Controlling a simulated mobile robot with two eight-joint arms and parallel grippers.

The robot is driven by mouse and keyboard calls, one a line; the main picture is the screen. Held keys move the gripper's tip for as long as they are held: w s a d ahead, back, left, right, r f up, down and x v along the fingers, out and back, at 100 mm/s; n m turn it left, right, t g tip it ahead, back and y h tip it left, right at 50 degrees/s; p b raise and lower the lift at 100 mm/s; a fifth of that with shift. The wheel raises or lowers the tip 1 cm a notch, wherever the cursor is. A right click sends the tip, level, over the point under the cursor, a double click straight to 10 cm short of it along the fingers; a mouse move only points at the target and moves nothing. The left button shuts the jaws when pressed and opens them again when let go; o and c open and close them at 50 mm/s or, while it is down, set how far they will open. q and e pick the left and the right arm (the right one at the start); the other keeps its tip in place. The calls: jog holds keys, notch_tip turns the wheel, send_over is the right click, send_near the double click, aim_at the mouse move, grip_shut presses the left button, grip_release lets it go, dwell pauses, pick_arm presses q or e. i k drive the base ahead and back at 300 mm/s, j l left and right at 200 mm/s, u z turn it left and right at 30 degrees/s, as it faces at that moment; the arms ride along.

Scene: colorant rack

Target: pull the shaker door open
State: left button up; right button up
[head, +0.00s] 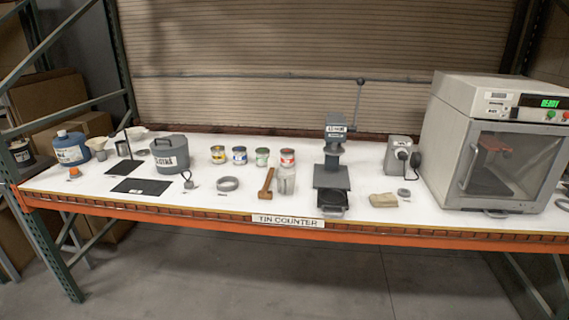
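The shaker (468,95) is a light grey box at the right end of the white counter. A green READY display glows on its top panel. Its door (505,165) is a framed clear window on the front and looks shut. A dark platform is visible through the window. Neither of my grippers is in the head view.
The white counter (230,200) has an orange front beam labelled TIN COUNTER. Left of the shaker stand a grey socket box (398,150), a tan block (383,200) and a lever press (333,160). Several tins, a mallet (266,184) and containers stand further left. The floor in front is clear.

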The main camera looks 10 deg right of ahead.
aim_at(560, 160)
jog(key=z, duration=1.55)
